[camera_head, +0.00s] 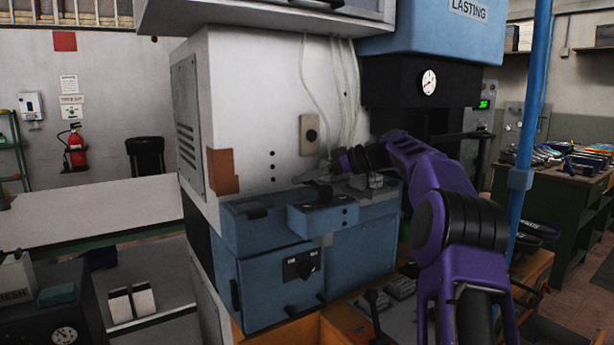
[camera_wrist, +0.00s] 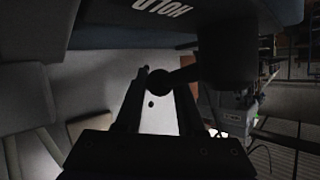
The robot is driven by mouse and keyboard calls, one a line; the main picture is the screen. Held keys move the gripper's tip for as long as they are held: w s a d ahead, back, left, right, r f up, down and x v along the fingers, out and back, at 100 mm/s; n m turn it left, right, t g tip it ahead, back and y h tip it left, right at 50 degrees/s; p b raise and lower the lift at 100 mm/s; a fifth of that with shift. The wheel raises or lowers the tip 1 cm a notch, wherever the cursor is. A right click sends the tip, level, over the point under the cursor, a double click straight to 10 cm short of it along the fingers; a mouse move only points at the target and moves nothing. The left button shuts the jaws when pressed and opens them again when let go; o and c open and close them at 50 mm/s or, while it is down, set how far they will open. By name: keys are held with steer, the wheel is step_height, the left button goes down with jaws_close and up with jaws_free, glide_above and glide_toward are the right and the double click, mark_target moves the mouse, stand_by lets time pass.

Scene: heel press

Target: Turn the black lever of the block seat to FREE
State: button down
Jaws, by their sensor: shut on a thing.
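The black lever (camera_wrist: 160,80) shows in the wrist view as a round dark knob on a short arm that runs right to a dark round body. My gripper (camera_wrist: 161,78) is shut on its knob, with one finger on each side. The underside or face of a dark block above carries the word HOLD (camera_wrist: 162,8), upside down. No FREE mark is readable. In the head view my gripper (camera_head: 328,180) is at the top of the blue machine front, above a blue block (camera_head: 322,217). The lever is too small or hidden to make out there.
A blue cabinet (camera_head: 275,283) with a black rotary knob (camera_head: 304,267) lies below. The white machine column (camera_head: 250,110) stands behind my gripper. A blue vertical pipe (camera_head: 525,140) stands right of my arm. A long bench (camera_head: 90,213) is at the left.

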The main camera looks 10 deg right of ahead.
steer(key=shift+r, duration=0.1)
steer(key=c, duration=0.5)
jaws_free()
steer(key=p+v, duration=0.2)
steer(key=v, duration=1.5)
steer(key=shift+d, duration=0.2)
steer(key=shift+c, duration=0.2)
